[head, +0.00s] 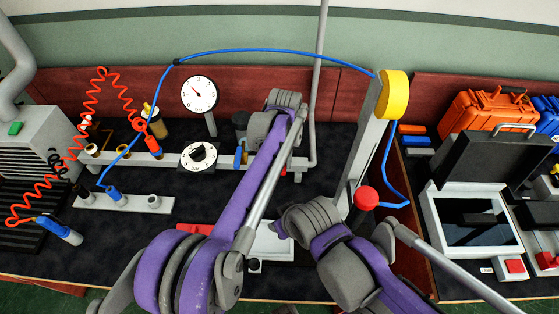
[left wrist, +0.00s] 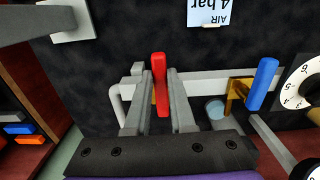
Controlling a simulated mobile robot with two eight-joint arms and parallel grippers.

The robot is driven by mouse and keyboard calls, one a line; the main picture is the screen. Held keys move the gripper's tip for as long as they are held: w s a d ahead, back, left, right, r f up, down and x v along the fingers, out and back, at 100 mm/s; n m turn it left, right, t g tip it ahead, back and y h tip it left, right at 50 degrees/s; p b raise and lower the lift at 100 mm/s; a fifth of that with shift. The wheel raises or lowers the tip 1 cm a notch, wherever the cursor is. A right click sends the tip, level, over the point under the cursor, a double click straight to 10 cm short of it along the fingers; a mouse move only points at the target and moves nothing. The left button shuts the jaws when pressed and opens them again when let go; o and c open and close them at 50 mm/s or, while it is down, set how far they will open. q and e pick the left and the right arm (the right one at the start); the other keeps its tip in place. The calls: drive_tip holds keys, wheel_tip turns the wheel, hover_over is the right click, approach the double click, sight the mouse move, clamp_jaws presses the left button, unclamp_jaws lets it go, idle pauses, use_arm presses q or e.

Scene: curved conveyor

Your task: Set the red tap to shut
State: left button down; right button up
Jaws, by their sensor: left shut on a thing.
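The red tap (left wrist: 159,72) shows in the left wrist view as a red lever crossing the pale pipe (left wrist: 205,85) roughly at right angles. My left gripper (left wrist: 161,85) is shut on this lever, a grey finger on each side. A bit of brass shows beside the lever between the fingers. In the head view my left arm reaches over the bench and hides the red tap and my left fingertips. A blue tap (head: 240,155) stands just left of my arm there; it also shows in the left wrist view (left wrist: 263,84).
A black and white dial (head: 199,155) is left of the blue tap, with a round gauge (head: 199,92) behind. A grey post (head: 362,155) with a yellow drum (head: 394,94) and a red knob (head: 366,198) stand to the right. A blue hose (head: 270,51) arches overhead.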

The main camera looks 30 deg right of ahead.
sight(283, 165)
use_arm(q)
drive_tip(key=c, duration=0.8)
unclamp_jaws()
drive_tip(key=shift+o, duration=0.2)
wheel_tip(283, 165, up, 11)
drive_tip(key=shift+p, duration=0.3)
drive_tip(key=shift+f, duration=0.1)
drive_tip(key=a+r+n+t+h, duration=0.1)
drive_tip(key=a+r+n+t, duration=0.15)
drive_tip(key=a, duration=2.35)
drive_tip(key=s+a+f+n+t, duration=0.1)
drive_tip(key=s+a+f+n, duration=0.1)
drive_tip(key=s+a+f, duration=0.3)
drive_tip(key=s+a+f+n+t+y, duration=0.1)
drive_tip(key=s+a+f, duration=0.4)
drive_tip(key=s+a, duration=0.6)
drive_tip(key=a+n+t, duration=0.1)
drive_tip(key=a, duration=0.3)
drive_tip(key=shift+f, duration=0.2)
